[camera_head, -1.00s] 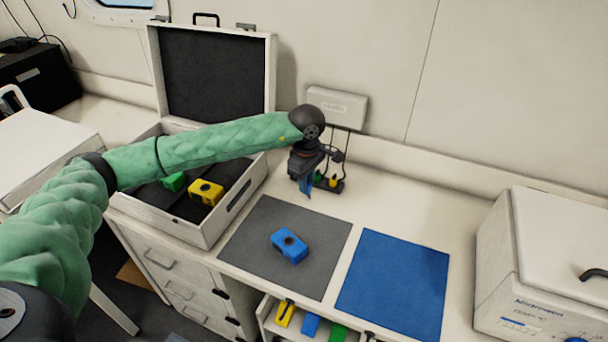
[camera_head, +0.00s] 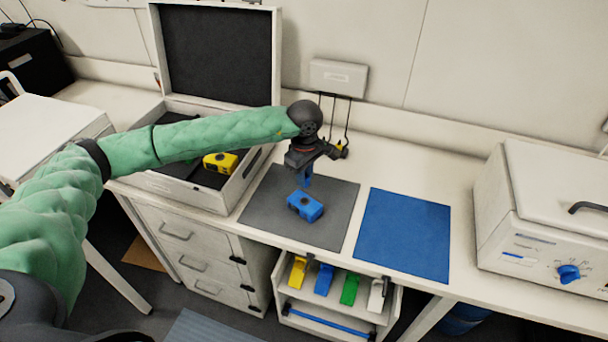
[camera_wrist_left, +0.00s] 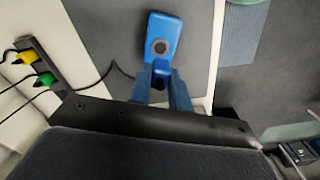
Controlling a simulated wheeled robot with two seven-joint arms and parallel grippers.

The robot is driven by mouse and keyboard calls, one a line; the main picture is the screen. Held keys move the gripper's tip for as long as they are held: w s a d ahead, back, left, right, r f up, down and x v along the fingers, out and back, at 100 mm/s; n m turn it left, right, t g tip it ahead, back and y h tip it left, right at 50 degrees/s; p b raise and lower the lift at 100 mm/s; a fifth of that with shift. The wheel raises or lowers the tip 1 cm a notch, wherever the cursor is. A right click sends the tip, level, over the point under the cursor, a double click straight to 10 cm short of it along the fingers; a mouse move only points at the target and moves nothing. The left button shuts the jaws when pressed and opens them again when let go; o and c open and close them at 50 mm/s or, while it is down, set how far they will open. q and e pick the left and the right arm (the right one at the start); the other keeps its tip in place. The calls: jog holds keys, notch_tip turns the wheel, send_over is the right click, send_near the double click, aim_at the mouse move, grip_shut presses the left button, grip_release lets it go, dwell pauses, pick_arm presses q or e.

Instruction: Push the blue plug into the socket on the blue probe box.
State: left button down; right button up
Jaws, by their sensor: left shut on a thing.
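The blue probe box (camera_head: 305,206) lies on the grey mat (camera_head: 335,228). In the left wrist view the blue probe box (camera_wrist_left: 161,38) shows a round dark socket on its top face. My left gripper (camera_head: 304,178) is just behind and above the box, pointing down, apart from it in the head view. It is shut on the blue plug, which is mostly hidden between the blue fingers (camera_wrist_left: 161,92) in the left wrist view. A dark cable runs from the left towards the fingers. My right gripper is not in view.
A yellow plug (camera_wrist_left: 22,57) and a green plug (camera_wrist_left: 44,80) sit in a dark holder. An open case with a yellow box (camera_head: 221,162) stands at left. A blue mat (camera_head: 402,235) lies clear at right, beside a white machine (camera_head: 550,220). Coloured items fill a shelf below.

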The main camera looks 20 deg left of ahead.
pick_arm(q)
jog(key=shift+s+a, duration=0.1)
jog(key=shift+s, duration=0.05)
jog(key=shift+w+f, duration=0.2)
jog(key=shift+f, duration=0.55)
jog(key=shift+s+f, duration=0.1)
jog(key=shift+f, duration=2)
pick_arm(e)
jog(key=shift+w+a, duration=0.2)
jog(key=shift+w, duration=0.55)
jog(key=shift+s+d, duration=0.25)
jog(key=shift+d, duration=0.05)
pick_arm(q)
jog(key=shift+b, duration=0.4)
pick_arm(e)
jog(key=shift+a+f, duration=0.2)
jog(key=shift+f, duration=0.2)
